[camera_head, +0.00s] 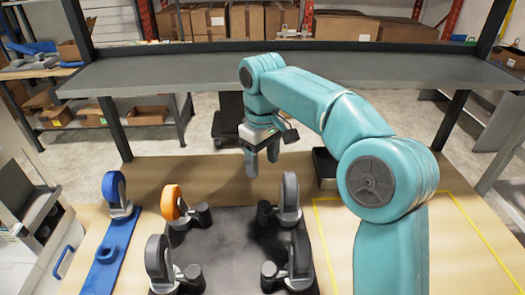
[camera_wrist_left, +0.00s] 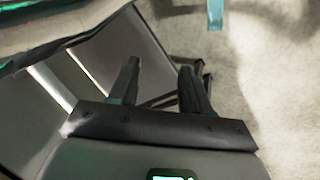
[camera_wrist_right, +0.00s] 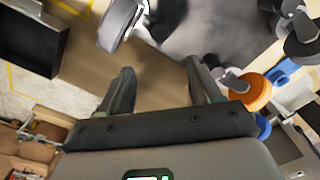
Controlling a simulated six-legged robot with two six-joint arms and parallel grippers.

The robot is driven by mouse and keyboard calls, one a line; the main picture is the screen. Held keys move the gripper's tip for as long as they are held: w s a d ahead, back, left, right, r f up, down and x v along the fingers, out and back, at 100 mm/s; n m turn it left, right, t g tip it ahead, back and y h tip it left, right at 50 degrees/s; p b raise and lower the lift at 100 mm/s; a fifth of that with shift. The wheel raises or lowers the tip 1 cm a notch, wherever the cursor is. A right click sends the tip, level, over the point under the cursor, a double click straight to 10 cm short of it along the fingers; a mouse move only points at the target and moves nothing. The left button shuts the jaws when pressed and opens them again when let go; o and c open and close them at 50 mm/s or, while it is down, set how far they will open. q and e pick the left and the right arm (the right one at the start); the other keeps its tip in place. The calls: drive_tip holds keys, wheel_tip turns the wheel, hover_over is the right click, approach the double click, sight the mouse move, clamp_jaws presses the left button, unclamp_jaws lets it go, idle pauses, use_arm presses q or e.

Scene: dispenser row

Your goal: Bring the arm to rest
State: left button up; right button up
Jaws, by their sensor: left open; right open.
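My right arm (camera_head: 325,105) is teal and reaches in from the right over the wooden table. My right gripper (camera_head: 262,165) points down above the table, behind the dark plate (camera_head: 245,250), with its fingers apart. In the right wrist view the same gripper (camera_wrist_right: 160,78) is open, with nothing between its fingers. My left gripper (camera_wrist_left: 158,70) shows only in the left wrist view. It is open and empty, with a grey panel and pale floor beyond it.
The plate carries dark wheels (camera_head: 291,192) and an orange wheel (camera_head: 170,203). A blue strip (camera_head: 118,235) with a wheel (camera_head: 114,189) lies to the left. A black tray (camera_head: 325,163) stands behind my right arm. A grey shelf (camera_head: 180,72) spans the back.

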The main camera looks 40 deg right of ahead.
drive_tip(key=shift+r, duration=1)
drive_tip(key=shift+s, duration=0.1)
